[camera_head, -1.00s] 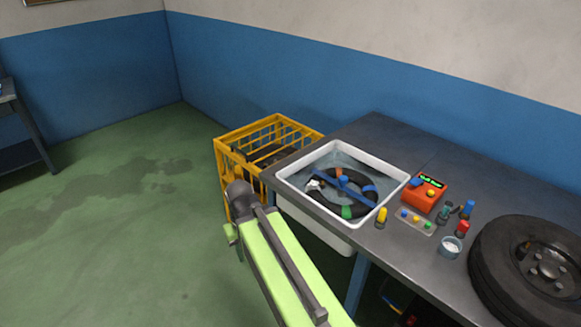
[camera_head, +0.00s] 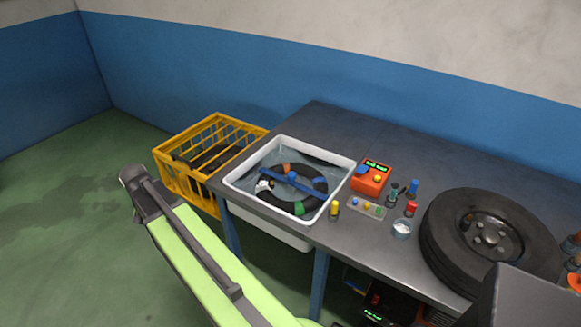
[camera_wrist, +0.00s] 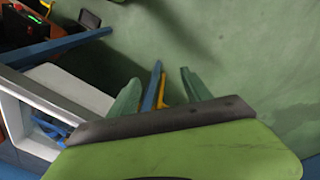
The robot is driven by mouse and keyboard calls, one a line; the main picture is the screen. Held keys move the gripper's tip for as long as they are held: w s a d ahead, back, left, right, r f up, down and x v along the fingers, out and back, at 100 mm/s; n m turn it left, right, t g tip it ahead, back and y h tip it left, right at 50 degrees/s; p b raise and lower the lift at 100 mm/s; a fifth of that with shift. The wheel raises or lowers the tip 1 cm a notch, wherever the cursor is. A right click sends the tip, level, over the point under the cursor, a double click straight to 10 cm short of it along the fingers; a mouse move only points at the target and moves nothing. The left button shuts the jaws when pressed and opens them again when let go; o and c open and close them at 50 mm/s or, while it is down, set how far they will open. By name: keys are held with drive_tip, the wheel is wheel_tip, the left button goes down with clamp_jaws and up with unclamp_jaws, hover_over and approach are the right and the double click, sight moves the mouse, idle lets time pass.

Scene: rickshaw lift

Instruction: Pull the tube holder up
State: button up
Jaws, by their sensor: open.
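The tube holder is a blue bar with a knob (camera_head: 292,177). It lies across a black inner tube (camera_head: 270,202) with coloured patches, in a white water basin (camera_head: 240,197) set in the workbench. The basin's side also shows at the left of the wrist view (camera_wrist: 75,88), with a little of the blue holder (camera_wrist: 48,130) inside. My gripper (camera_wrist: 158,77) is open, its two green fingers apart and holding nothing. It is outside the basin, to its right in the wrist view. The head view shows my green arm left of the bench, but not the fingers.
A yellow crate (camera_head: 172,180) stands on the floor left of the basin. A red box (camera_head: 371,180), a small parts tray (camera_head: 366,208), several small bottles and a wheel (camera_head: 490,235) are on the bench (camera_head: 380,140). A blue bench leg (camera_head: 319,285) stands below. The floor at left is clear.

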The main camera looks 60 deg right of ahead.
drive_tip(key=w+d+r+m+p, duration=0.1)
drive_tip(key=d+r+m, duration=0.15)
drive_tip(key=d, duration=0.55)
drive_tip(key=w+d+r+m+p, duration=0.1)
drive_tip(key=d+m, duration=0.2)
drive_tip(key=d, duration=0.4)
wheel_tip(320, 180, up, 5)
drive_tip(key=m+g+h+p, duration=0.2)
drive_tip(key=m+g+p, duration=0.1)
drive_tip(key=m, duration=1)
hover_over(291, 174)
drive_tip(key=w+a, duration=0.4)
drive_tip(key=w, duration=0.1)
drive_tip(key=b+x, duration=1)
drive_tip(key=x, duration=0.1)
drive_tip(key=a+b+x, duration=0.1)
drive_tip(key=b+x, duration=0.4)
drive_tip(key=shift+f, duration=0.4)
drive_tip(key=shift+s+d+f+b, duration=0.1)
drive_tip(key=shift+d+f+b, duration=0.15)
drive_tip(key=shift+b, duration=0.15)
drive_tip(key=shift+r, duration=0.1)
clamp_jaws()
